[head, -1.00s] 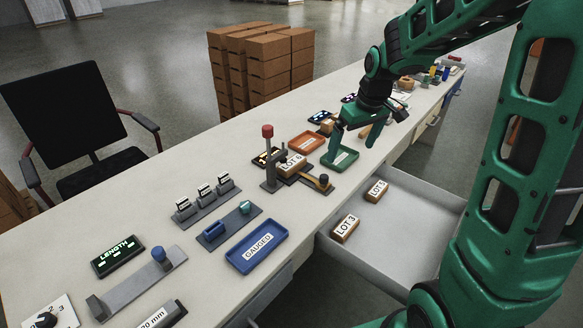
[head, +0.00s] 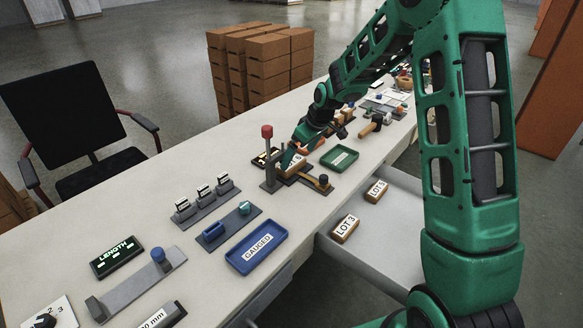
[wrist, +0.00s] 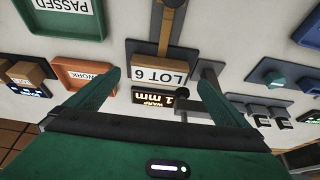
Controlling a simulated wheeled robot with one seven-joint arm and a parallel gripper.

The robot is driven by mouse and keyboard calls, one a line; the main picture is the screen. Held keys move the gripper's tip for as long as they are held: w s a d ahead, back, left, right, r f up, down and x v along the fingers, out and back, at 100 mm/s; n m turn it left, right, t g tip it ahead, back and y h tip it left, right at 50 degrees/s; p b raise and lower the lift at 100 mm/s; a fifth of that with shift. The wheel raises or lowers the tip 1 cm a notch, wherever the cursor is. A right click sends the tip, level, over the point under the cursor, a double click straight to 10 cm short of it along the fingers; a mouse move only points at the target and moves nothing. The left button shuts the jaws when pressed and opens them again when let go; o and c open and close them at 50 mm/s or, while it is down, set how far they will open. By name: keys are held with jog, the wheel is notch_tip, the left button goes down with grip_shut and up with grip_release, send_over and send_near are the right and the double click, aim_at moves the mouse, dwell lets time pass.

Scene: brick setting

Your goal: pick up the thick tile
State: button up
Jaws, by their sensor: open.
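A brick-coloured tile labelled LOT 6 (head: 293,171) rests on a dark gauge stand (head: 322,186) on the bench. In the wrist view the LOT 6 tile (wrist: 158,74) lies between and beyond my fingertips, with a "1 mm" warp display (wrist: 160,101) beside it. My gripper (wrist: 160,73) is open and empty, its fingers apart on either side of the tile; I cannot tell whether they touch it. In the head view my gripper (head: 294,154) partly covers the tile. Tiles LOT 3 (head: 345,228) and LOT 5 (head: 376,191) lie in the open drawer. Which tile is thick is unclear.
A post with a red knob (head: 267,131) rises close by my gripper. A green tray (head: 339,158), an orange tray (wrist: 84,74) and a blue GAUGED tray (head: 257,247) lie on the bench. The drawer (head: 385,244) stands open at the front.

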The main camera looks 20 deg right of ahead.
aim_at(294, 163)
jog(key=shift+x, duration=2.6)
jog(key=shift+w, duration=0.15)
jog(key=shift+c, duration=0.3)
jog(key=c, duration=1)
